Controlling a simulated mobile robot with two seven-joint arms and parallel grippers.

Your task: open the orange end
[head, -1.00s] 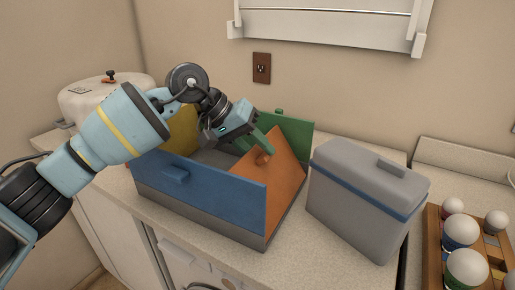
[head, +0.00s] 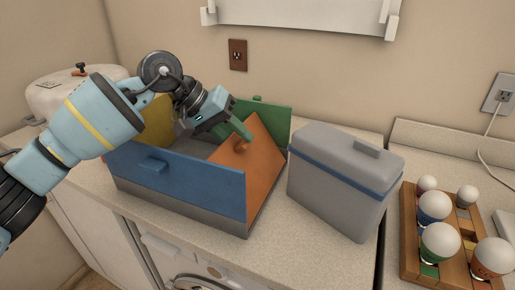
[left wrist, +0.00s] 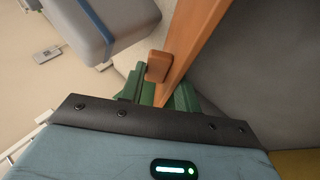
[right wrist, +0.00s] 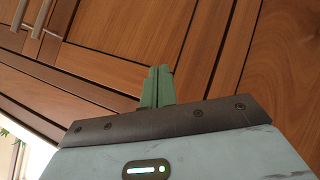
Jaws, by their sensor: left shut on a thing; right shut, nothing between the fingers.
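The open box has a blue panel (head: 180,180) in front, a green panel (head: 272,118) behind, a yellow panel (head: 157,122) at the far left and the orange end (head: 262,170) at the right. The orange end is tilted, its upper part leaning in over the box. My left gripper (head: 240,136) is at its upper part, beside its small orange tab (head: 241,148). In the left wrist view, the green fingers are shut on the orange end (left wrist: 190,45), near the tab (left wrist: 157,67). My right gripper (right wrist: 157,80) is shut and empty, away from the box.
A grey container (head: 340,185) with a blue band stands close to the box's right. A wooden rack (head: 412,245) with several white-topped items is farther right. A white rounded appliance (head: 70,95) is behind at the left. Wooden cabinet doors (right wrist: 130,50) fill the right wrist view.

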